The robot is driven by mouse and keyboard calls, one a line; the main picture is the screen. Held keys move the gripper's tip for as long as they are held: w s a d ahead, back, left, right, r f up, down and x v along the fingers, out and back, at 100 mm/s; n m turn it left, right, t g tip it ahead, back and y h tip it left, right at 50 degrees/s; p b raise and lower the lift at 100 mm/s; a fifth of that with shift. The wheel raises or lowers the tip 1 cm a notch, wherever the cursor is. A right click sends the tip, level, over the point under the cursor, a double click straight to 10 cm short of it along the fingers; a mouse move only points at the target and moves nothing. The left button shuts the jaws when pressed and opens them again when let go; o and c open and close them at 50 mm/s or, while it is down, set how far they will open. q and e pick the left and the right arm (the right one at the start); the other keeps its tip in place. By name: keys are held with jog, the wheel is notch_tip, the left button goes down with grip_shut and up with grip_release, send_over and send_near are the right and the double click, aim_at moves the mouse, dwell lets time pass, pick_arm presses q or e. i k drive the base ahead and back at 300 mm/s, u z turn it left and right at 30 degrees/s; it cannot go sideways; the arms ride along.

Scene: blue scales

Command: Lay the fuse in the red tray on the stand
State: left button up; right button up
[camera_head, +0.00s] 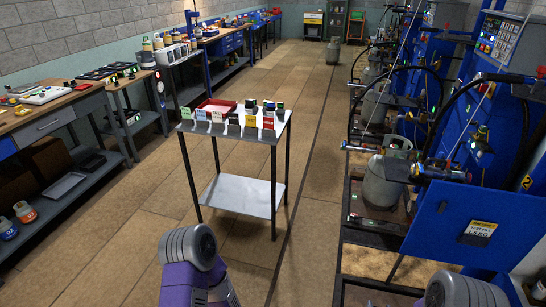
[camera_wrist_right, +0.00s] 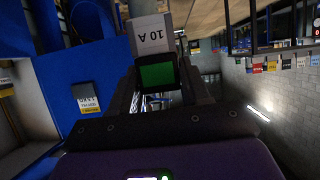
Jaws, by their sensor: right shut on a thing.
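The red tray (camera_head: 216,106) lies on the top of the stand (camera_head: 240,188), towards its left, in the head view. My right gripper (camera_wrist_right: 157,80) is shut on the fuse (camera_wrist_right: 148,38) in the right wrist view. The fuse has a pale body marked "10 A", and a green block shows at its near end. I cannot make out the fuse or the right gripper in the head view. My left arm shows at the bottom of the head view, but its gripper is not in view.
Several coloured cards (camera_head: 236,119) line the stand's front edge, with small dark items at its right end. A blue machine panel (camera_head: 465,225) and a gas cylinder (camera_head: 382,185) are on the right. Workbenches (camera_head: 60,115) line the left. The floor around the stand is clear.

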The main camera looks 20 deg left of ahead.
aim_at(213, 108)
jog(key=u, duration=0.75)
jog(key=i, duration=0.55)
jog(key=u, duration=0.65)
jog(key=i, duration=1.85)
jog(key=z, duration=0.2)
